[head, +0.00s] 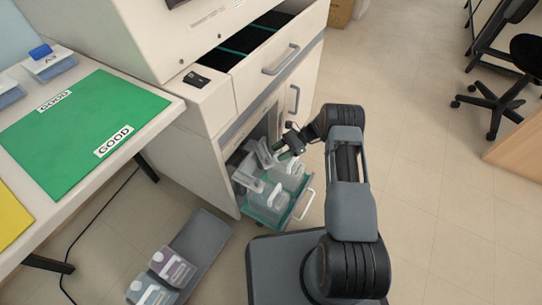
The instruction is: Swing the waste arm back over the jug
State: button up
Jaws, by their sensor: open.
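The pulled-out teal tray (266,217) at the bottom of the white cabinet holds several translucent jugs, one of them (289,176) at the back right. Pale arm-like pieces stick up above the jugs at the left, one near the back (263,154) and one nearer the front (246,181). I cannot tell for sure which of them is the waste arm. My gripper (287,150) is open, above the back of the tray by the cabinet opening. It is small in this view, and I cannot tell whether it touches a pale piece.
An upper drawer (262,60) with black contents is pulled out above the tray. The tray's white handle (304,205) faces right. A grey floor tray (203,243) holds labelled bottles (172,265). A table with a green "GOOD" mat (85,130) is at left.

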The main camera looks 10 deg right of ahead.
jog(key=p+v, duration=0.1)
jog(key=v, duration=0.7)
jog(key=shift+d+r, duration=0.1)
jog(key=shift+r, duration=0.05)
